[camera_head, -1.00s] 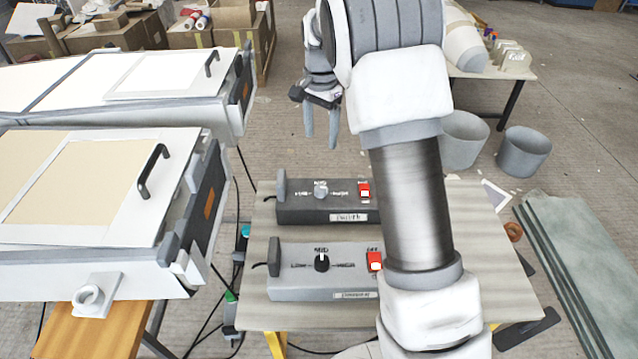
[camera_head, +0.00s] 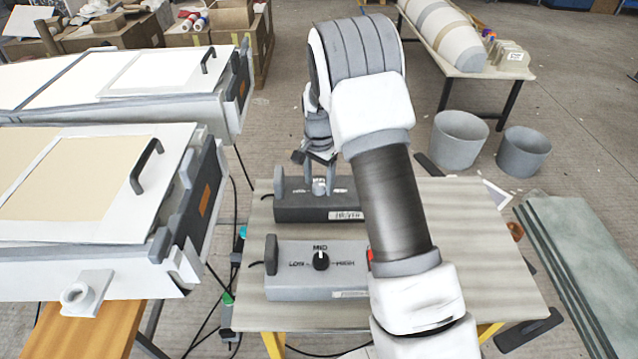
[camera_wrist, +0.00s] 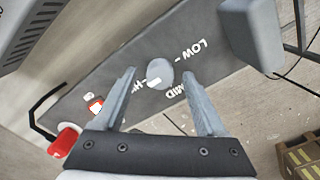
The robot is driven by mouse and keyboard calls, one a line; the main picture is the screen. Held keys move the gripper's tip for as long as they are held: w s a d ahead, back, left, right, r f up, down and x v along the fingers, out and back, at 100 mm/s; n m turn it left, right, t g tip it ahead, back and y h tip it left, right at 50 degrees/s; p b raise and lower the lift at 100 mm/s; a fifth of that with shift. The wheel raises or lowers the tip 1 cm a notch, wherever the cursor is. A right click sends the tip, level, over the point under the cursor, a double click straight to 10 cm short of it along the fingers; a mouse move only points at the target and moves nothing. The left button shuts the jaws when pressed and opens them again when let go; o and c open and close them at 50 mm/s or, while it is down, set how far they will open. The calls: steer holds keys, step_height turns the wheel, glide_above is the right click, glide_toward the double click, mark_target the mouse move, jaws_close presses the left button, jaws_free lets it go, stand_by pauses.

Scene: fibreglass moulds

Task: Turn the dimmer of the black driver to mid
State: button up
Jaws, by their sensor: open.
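The black driver (camera_head: 295,213) is the dark box at the back of the bench. Its light grey dimmer knob (camera_wrist: 160,71) shows in the wrist view, with LOW, MID and HIGH printed around it. A white mark on the knob seems to point toward the HIGH side. My gripper (camera_wrist: 159,75) is open, with one finger on each side of the knob; I cannot tell whether they touch it. In the head view my gripper (camera_head: 319,184) points down over the knob and partly hides it. My arm hides the right end of the driver.
A grey driver (camera_head: 300,283) with a black knob (camera_head: 321,261) at MID stands in front. A red switch (camera_wrist: 96,106) is beside my gripper in the wrist view. Moulds with handles (camera_head: 147,165) stand at left. The bench top (camera_head: 475,235) is clear at right.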

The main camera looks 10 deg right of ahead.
steer(key=shift+f, duration=0.2)
jaws_close()
stand_by(0.3)
